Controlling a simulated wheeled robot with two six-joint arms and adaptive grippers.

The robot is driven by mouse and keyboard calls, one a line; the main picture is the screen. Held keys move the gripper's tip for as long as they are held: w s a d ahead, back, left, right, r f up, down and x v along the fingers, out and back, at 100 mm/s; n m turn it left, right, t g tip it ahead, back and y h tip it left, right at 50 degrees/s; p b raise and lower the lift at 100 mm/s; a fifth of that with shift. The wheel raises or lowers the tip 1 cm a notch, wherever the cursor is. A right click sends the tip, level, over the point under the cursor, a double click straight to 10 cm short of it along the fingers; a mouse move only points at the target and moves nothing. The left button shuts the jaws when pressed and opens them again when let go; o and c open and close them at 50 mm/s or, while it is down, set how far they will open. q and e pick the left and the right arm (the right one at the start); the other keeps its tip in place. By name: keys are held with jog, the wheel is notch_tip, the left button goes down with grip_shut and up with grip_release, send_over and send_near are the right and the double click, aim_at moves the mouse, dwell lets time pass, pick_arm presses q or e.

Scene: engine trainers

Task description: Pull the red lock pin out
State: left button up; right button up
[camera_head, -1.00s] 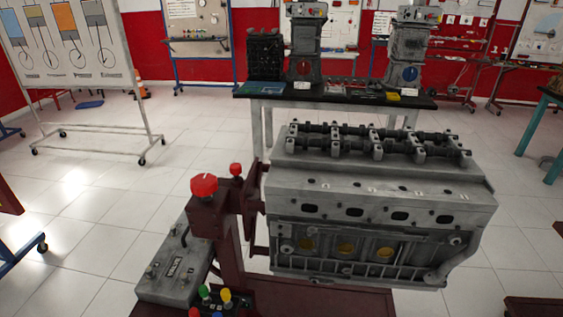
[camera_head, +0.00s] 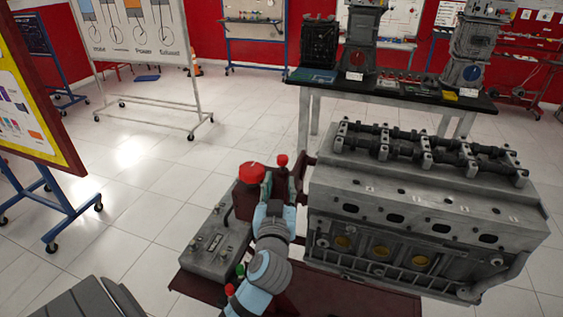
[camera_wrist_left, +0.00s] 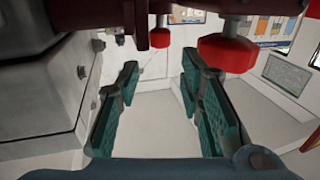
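Two red knobs stand on the maroon engine stand (camera_head: 240,203): a large round one (camera_head: 251,172) and a smaller one (camera_head: 282,160). I cannot tell for certain which is the lock pin. In my left wrist view the large knob (camera_wrist_left: 226,53) and small knob (camera_wrist_left: 160,38) hang from the top edge, so that view looks upside down. My left gripper (camera_head: 281,186) reaches up beside the stand, near both knobs. Its teal-padded fingers also show in the wrist view (camera_wrist_left: 160,95), spread apart with nothing between them. My right gripper is out of view.
The grey engine block (camera_head: 420,215) stands close to the right of my left gripper. A grey control box (camera_head: 215,245) lies to its left. Red, green and other small knobs sit low beside my forearm. A black-topped table (camera_head: 400,90) is behind; the tiled floor is open at left.

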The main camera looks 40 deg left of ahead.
aim_at(282, 160)
pick_arm(q)
jog(key=x, duration=0.9)
jog(key=shift+w+a, duration=0.15)
grip_shut()
jog(key=shift+r, duration=0.1)
